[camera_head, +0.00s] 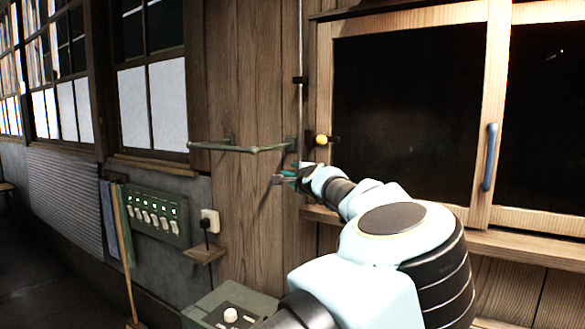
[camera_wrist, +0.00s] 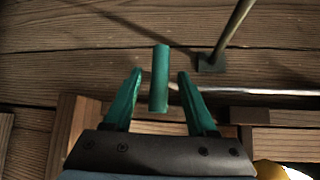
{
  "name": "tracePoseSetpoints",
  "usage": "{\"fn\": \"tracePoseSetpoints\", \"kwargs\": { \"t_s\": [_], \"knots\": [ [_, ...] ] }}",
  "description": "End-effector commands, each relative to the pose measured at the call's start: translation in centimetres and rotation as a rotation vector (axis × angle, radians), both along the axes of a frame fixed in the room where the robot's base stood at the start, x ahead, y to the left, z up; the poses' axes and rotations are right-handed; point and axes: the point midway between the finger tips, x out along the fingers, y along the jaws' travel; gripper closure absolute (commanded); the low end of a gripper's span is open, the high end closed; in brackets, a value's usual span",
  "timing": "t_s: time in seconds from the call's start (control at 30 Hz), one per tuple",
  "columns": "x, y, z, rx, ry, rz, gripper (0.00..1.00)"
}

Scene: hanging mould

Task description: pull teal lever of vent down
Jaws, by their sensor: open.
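The teal lever (camera_wrist: 159,78) is a short teal bar in the wrist view. It stands between the two teal fingers of my gripper (camera_wrist: 159,74), with a visible gap on each side. My gripper is open and does not visibly touch the lever. In the head view my gripper (camera_head: 285,176) is in front of the wooden wall, just below the right end of a wall rail. There the lever cannot be told apart from the teal fingers. The vent itself cannot be made out.
The green-grey rail (camera_head: 238,149) is close above and left of my gripper. A yellow knob (camera_head: 321,140) sits just right of it, beside a thin vertical rod (camera_head: 300,100). A wood-framed dark window (camera_head: 405,110) with a blue handle (camera_head: 490,157) is to the right. A switch panel (camera_head: 152,214) is lower left.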

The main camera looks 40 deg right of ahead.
Motion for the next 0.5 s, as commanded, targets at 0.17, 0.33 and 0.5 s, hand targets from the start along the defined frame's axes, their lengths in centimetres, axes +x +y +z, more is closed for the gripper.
{"fn": "tracePoseSetpoints", "kwargs": {
  "t_s": [0.17, 0.33, 0.5],
  "knots": [
    [1.09, -0.63, -0.16, 0.001, 0.0, 0.0, 0.43],
    [1.24, -0.74, -0.31, 0.0, 0.001, -0.001, 0.43],
    [1.23, -0.72, -0.31, 0.0, 0.001, -0.001, 0.48]
  ]
}}
